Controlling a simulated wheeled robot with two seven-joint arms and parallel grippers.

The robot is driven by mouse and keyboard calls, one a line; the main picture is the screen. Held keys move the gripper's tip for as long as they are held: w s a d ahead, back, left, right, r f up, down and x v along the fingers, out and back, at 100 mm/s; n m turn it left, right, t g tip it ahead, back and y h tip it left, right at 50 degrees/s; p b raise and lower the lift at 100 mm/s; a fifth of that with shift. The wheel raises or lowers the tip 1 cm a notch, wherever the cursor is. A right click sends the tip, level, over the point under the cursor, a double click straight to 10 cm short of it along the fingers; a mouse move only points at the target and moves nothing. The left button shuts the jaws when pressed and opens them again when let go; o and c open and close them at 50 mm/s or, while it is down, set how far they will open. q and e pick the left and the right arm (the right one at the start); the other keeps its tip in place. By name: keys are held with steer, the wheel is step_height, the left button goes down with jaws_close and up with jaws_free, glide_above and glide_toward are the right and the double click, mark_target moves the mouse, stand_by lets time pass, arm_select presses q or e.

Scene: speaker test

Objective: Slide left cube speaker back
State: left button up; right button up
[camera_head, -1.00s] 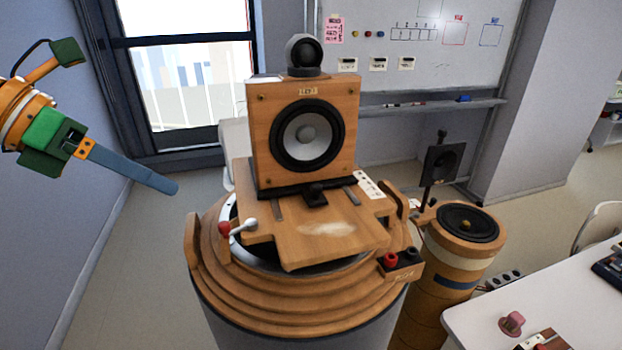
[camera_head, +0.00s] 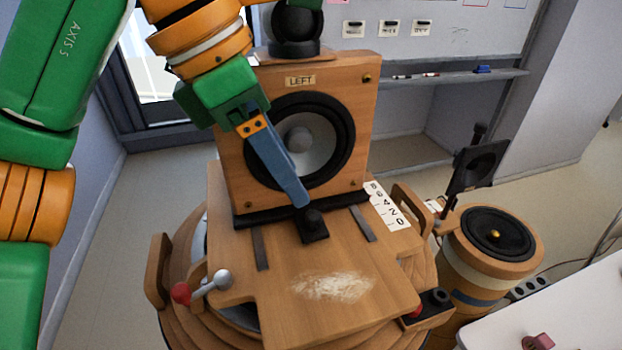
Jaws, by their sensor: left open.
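The left cube speaker (camera_head: 345,88) is a wooden box with a black-ringed, grey-coned driver and a "LEFT" label. It stands upright on a wooden sliding board (camera_head: 385,270), with a black bar (camera_head: 270,217) and a small black block (camera_head: 313,228) along its front foot. My left gripper (camera_head: 300,200) is open in front of the speaker's face. Its blue finger slants down across the driver, with the tip just above the black block. I cannot tell whether it touches the speaker. My right gripper is not in view.
A black dome (camera_head: 296,30) sits on the speaker. A number strip (camera_head: 384,205) lies at the board's right. A second round speaker (camera_head: 497,232) stands right. A white table (camera_head: 590,305) fills the lower right.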

mark_target(314, 218)
arm_select(q)
steer(key=x, duration=0.6)
steer(key=shift+s+d+f+b, duration=0.3)
steer(key=shift+s+f+b, duration=0.05)
steer(key=shift+s, duration=0.15)
steer(key=shift+c, duration=0.4)
jaws_close()
steer(key=shift+r, duration=0.1)
stand_by(0.4)
